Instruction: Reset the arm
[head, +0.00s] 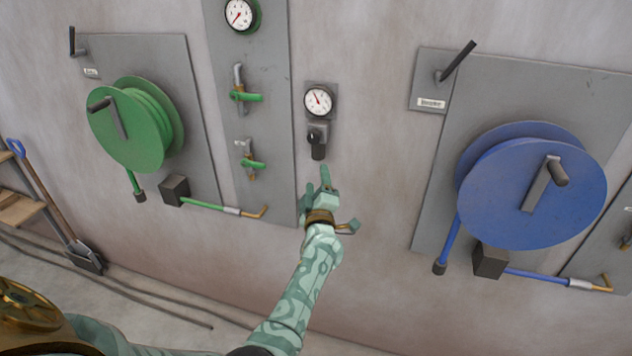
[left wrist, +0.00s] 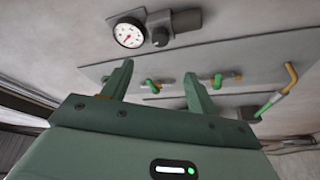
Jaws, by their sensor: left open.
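My left arm (head: 295,290), patterned pale green, reaches up from the bottom of the head view toward the wall. Its gripper (head: 316,183) is open and looks empty, just below the black-handled valve (head: 317,141) under a small gauge (head: 318,101). It looks apart from the handle, though the gap in depth is hard to judge. In the left wrist view the two fingers (left wrist: 158,72) stand apart with nothing between them. The gauge (left wrist: 128,33) and the black handle (left wrist: 186,20) show above them. My right gripper is not in view.
A green hose reel (head: 136,125) is on the left and a blue hose reel (head: 535,190) on the right. A grey panel (head: 270,130) with green-handled taps stands between. A shovel (head: 85,255) leans at the far left. Bare wall (head: 370,200) lies right of my gripper.

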